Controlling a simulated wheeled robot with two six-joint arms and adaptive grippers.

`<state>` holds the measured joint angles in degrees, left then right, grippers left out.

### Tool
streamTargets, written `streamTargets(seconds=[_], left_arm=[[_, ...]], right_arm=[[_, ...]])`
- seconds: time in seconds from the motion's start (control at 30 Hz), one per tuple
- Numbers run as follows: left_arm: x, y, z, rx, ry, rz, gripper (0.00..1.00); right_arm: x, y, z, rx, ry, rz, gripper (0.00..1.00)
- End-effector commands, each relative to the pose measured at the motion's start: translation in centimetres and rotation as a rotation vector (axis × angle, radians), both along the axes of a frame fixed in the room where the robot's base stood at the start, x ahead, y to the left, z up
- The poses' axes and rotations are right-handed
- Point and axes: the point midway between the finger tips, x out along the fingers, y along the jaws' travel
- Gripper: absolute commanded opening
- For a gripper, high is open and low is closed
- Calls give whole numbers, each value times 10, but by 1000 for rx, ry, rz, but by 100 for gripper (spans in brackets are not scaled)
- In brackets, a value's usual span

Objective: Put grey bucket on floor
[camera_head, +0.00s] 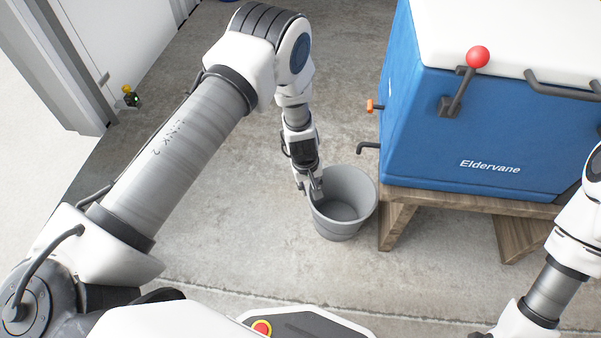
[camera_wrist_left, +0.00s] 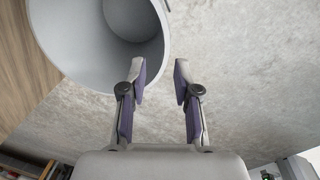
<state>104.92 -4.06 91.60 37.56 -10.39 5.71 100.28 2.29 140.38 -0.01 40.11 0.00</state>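The grey bucket (camera_head: 350,222) is upright beside the wooden stand and appears to rest on the concrete floor (camera_head: 255,215). My left gripper (camera_head: 312,196) is at the bucket's near-left rim in the head view. In the left wrist view the two fingertips (camera_wrist_left: 160,76) are apart, with a clear gap between them. The bucket (camera_wrist_left: 95,72) fills the upper left there; one fingertip overlaps its rim and the other is over bare floor. I cannot tell whether a finger touches the rim. My right arm enters at the right edge; its gripper is out of frame.
A blue cooler (camera_head: 480,140) with a white lid and red-knobbed lever (camera_head: 478,57) sits on a wooden stand (camera_head: 398,222) right of the bucket. A white door or wall panel (camera_head: 115,35) is at upper left. Floor left of the bucket is clear.

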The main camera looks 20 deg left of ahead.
Motion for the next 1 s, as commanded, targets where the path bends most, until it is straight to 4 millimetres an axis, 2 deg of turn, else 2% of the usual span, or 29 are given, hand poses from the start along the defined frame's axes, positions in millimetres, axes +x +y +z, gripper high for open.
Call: streamTargets(seconds=[0.17, 0.27, 0.37, 0.4, 0.43, 0.5, 0.6, 0.7, 1.0], left_arm=[[-4, 2, -1, 6, 3, -4, 31], [-37, 19, -14, 62, 28, -54, 31], [-115, 51, -30, 161, 70, -201, 31], [-150, 60, -31, 188, 80, -283, 31], [-176, 65, -30, 197, 85, -344, 31], [-227, 67, -21, 187, 83, -472, 31], [-274, 59, -3, 140, 63, -590, 31], [-291, 53, 6, 111, 47, -633, 31], [-291, 53, 6, 113, 44, -634, 31]], right_arm=[[0, 0, -1, 0, 0, 0, 40], [0, 0, -1, 0, 0, 0, 40], [0, 0, -1, 0, 0, 0, 40], [0, 0, -1, 0, 0, 0, 40], [0, 0, 0, 0, 0, 0, 40], [0, 0, 0, 0, 0, 0, 40], [0, 0, 0, 0, 0, 0, 40], [0, 0, 0, 0, 0, 0, 40], [0, 0, 0, 0, 0, 0, 40]])
